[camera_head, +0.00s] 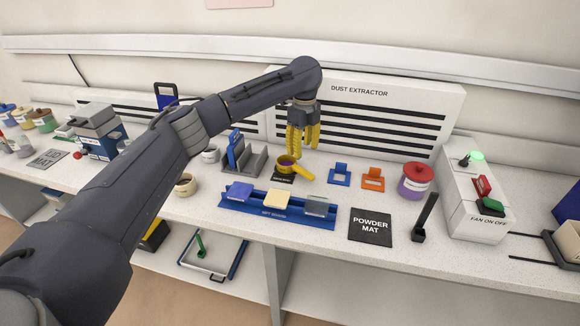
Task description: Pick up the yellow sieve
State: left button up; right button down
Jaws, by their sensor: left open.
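The yellow sieve (300,169) rests on a small dark mat (283,179) on the white counter, its handle pointing right. Something purple shows inside its round bowl. My left arm comes in from the left, and my left gripper (300,150), with yellow fingers, points down just above and behind the sieve. Its jaws are open, and I see nothing held between them. Whether the fingertips touch the sieve is hard to tell. My right gripper is not in view.
A blue rack (276,223) with several blocks stands in front. Grey upright holders (245,158) are left; blue (340,175) and orange (373,179) stands are right. A red-lidded jar (415,182) and black powder mat (370,228) lie further right. The dust extractor (392,92) stands behind.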

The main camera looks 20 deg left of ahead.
aim_at(302, 170)
pick_arm(q)
jog(key=shift+d+f, duration=0.1)
jog(key=shift+f, duration=4.75)
grip_shut()
